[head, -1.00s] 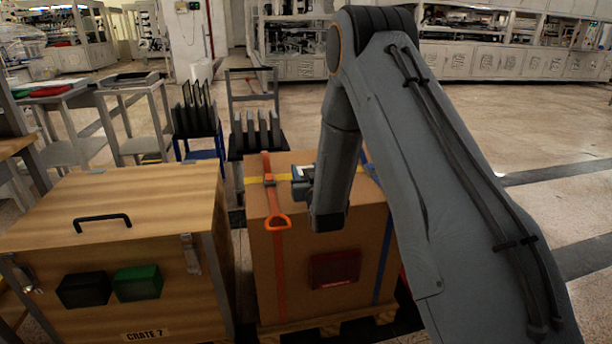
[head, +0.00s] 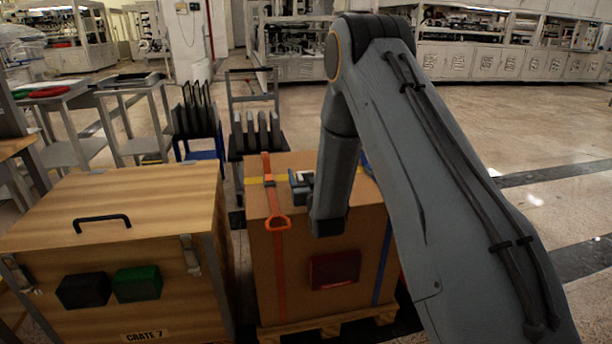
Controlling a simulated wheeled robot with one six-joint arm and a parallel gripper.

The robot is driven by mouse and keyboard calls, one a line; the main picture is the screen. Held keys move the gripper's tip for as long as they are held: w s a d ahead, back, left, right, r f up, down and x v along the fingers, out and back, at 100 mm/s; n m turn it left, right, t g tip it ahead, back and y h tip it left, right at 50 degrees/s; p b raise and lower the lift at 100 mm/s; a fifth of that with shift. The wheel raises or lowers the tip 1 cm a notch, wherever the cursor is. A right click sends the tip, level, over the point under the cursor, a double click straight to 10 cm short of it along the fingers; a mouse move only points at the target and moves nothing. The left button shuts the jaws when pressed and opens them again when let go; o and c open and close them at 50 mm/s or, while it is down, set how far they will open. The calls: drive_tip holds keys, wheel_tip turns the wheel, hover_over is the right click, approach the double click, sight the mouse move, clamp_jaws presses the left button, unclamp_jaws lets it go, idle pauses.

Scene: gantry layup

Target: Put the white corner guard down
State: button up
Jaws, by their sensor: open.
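My gripper (head: 297,186) is open, low over the top of a strapped cardboard box (head: 261,240), near its left-front part and just right of the orange strap (head: 268,175). A small white patch (head: 301,174), probably the white corner guard, shows at the gripper's far side on the box top. Its outline is mostly hidden by the gripper and wrist, and I cannot tell whether the jaws touch it.
A wooden crate (head: 150,200) with a black handle stands close on the left. The box sits on a pallet (head: 300,334) and has a red holder (head: 334,270) on its front. Carts with upright panels (head: 256,134) stand behind. Open floor lies to the right.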

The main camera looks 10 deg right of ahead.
drive_tip(key=s+p, duration=0.1)
drive_tip(key=s, duration=1)
drive_tip(key=shift+s, duration=0.35)
drive_tip(key=a+g, duration=0.1)
drive_tip(key=a+r+g, duration=0.1)
drive_tip(key=a+g, duration=0.1)
drive_tip(key=shift+s+a+r+g+y, duration=0.3)
drive_tip(key=shift+s+r+y, duration=0.05)
drive_tip(key=shift+s+y, duration=0.05)
drive_tip(key=s+a+r+n+g, duration=0.1)
drive_tip(key=s+g, duration=0.3)
drive_tip(key=s, duration=0.8)
drive_tip(key=s+a+r+g, duration=0.2)
drive_tip(key=s+r+g, duration=0.2)
drive_tip(key=s, duration=0.9)
drive_tip(key=s+a+r+n+g, duration=0.1)
drive_tip(key=s+r+g, duration=0.2)
drive_tip(key=s, duration=0.9)
drive_tip(key=g, duration=0.3)
drive_tip(key=shift+s+a+r+n, duration=0.15)
drive_tip(key=shift+s+a+n, duration=0.1)
drive_tip(key=shift+a+n, duration=0.1)
drive_tip(key=d+r+m+p, duration=0.2)
drive_tip(key=d+r+p, duration=0.6)
drive_tip(key=p, duration=0.8)
drive_tip(key=shift+d+r+m+h, duration=0.35)
drive_tip(key=shift+d+r+h, duration=0.05)
